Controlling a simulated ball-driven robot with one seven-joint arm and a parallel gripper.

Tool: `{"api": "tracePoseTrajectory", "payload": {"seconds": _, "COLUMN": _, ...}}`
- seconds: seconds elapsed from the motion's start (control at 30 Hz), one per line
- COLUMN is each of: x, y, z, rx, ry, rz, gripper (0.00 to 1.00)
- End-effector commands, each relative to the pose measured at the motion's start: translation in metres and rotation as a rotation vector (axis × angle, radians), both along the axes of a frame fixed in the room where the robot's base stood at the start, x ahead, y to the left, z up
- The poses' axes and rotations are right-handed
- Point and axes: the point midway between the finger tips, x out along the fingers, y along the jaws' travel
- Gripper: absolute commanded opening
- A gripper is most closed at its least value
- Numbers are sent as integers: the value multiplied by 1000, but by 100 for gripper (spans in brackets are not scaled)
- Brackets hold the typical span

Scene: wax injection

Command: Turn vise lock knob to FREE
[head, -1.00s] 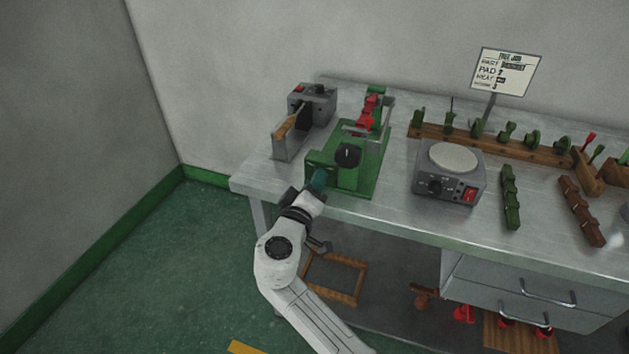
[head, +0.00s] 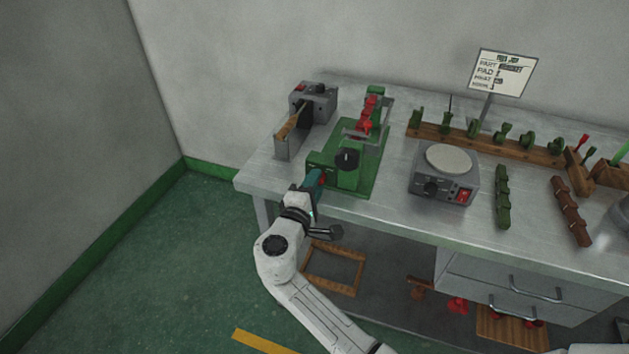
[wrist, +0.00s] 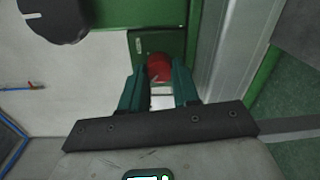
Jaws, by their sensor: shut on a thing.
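The green vise (head: 365,183) stands near the left front of the steel bench, with a red clamp part (head: 367,112) at its back. A large black knob (head: 347,159) sits on its top and also shows in the wrist view (wrist: 55,15) with a white mark. A small red knob (wrist: 160,67) sits on the vise's green front block (wrist: 146,43). My gripper (head: 318,177) reaches it from the front. In the wrist view, the teal fingers of my gripper (wrist: 160,72) are shut on the red knob, one on each side. No FREE marking is legible on the vise.
A grey machine (head: 318,101) stands left of the vise. A hotplate (head: 445,185) stands to the right, with green and brown wax pieces beyond it. A sign (head: 502,72) rises behind. Floor at left is clear.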

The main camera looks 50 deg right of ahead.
Motion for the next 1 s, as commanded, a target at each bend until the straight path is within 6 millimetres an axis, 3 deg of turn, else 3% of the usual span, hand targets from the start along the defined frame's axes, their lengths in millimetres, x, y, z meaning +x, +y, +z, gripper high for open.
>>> {"api": "tracePoseTrajectory", "payload": {"seconds": 0.63, "x": 1, "y": 1, "z": -2, "rx": -16, "ry": 48, "rz": 5, "gripper": 0}}
{"api": "tracePoseTrajectory", "payload": {"seconds": 0.67, "x": 1, "y": 1, "z": -2, "rx": -16, "ry": 48, "rz": 5, "gripper": 32}}
{"api": "tracePoseTrajectory", "payload": {"seconds": 0.9, "x": 1, "y": 1, "z": -1, "rx": -16, "ry": 47, "rz": 3, "gripper": 55}}
{"api": "tracePoseTrajectory", "payload": {"seconds": 1.0, "x": 0, "y": 1, "z": -1, "rx": -16, "ry": 46, "rz": 2, "gripper": 56}}
